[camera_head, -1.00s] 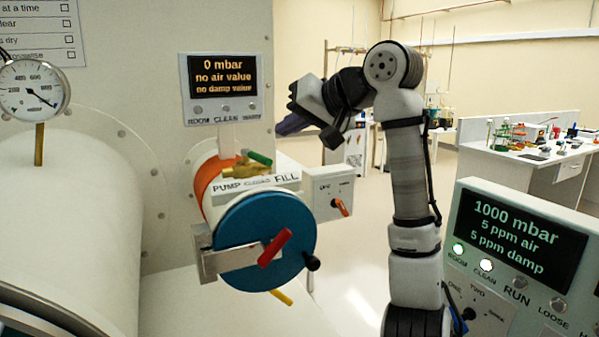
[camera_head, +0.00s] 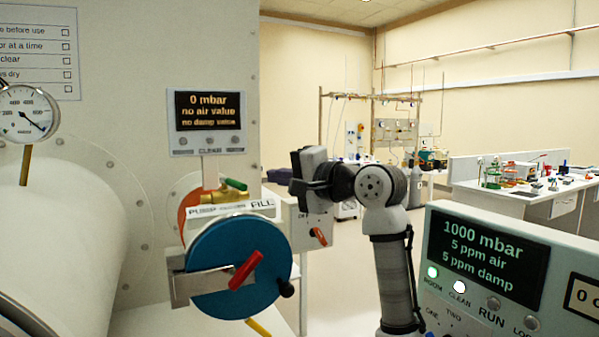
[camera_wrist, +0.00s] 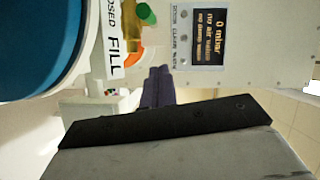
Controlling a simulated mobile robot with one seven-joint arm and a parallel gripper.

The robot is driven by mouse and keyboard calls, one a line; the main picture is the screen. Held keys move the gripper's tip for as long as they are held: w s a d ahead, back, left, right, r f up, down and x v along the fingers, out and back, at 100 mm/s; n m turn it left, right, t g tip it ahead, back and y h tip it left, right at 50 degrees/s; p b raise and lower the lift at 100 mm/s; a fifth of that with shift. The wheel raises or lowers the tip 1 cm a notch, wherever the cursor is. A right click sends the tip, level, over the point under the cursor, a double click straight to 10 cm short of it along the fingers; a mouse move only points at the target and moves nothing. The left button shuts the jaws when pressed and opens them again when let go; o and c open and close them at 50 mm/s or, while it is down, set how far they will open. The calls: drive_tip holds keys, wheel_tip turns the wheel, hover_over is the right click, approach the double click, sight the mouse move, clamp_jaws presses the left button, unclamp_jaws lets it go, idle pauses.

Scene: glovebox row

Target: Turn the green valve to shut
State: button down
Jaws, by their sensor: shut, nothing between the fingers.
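The green valve handle (camera_head: 235,184) sits on a brass valve body (camera_head: 222,197) above a white plate marked PUMP, CLOSED and FILL (camera_head: 235,208). The handle leans toward the right side of the plate; I cannot tell its exact setting. The handle also shows at the top of the wrist view (camera_wrist: 146,13), with the brass body partly cut off. In the wrist view my gripper (camera_wrist: 158,88) is shut and empty, apart from the handle.
A blue round door (camera_head: 225,285) with a red handle (camera_head: 246,270) is below the valve. A small display reading 0 mbar (camera_head: 208,111) is above it. A box with an orange switch (camera_head: 318,237) stands right. A control panel (camera_head: 480,265) is at lower right.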

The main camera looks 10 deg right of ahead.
sight(245, 185)
drive_tip(key=shift+x, duration=1.1)
drive_tip(key=shift+s+a+f+p, duration=0.2)
drive_tip(key=shift+s+a+p, duration=0.15)
drive_tip(key=shift+s+a, duration=0.55)
drive_tip(key=shift+s+a+f, duration=0.2)
drive_tip(key=shift+s+a, duration=0.05)
drive_tip(key=shift+a, duration=0.4)
drive_tip(key=shift+s+a+p, duration=0.2)
drive_tip(key=shift+s+a, duration=0.15)
drive_tip(key=shift+a, duration=0.2)
drive_tip(key=shift+s+a+p, duration=0.15)
drive_tip(key=shift+s+a, duration=0.15)
drive_tip(key=shift+a, duration=0.2)
drive_tip(key=shift+f, duration=0.1)
drive_tip(key=shift+d, duration=0.1)
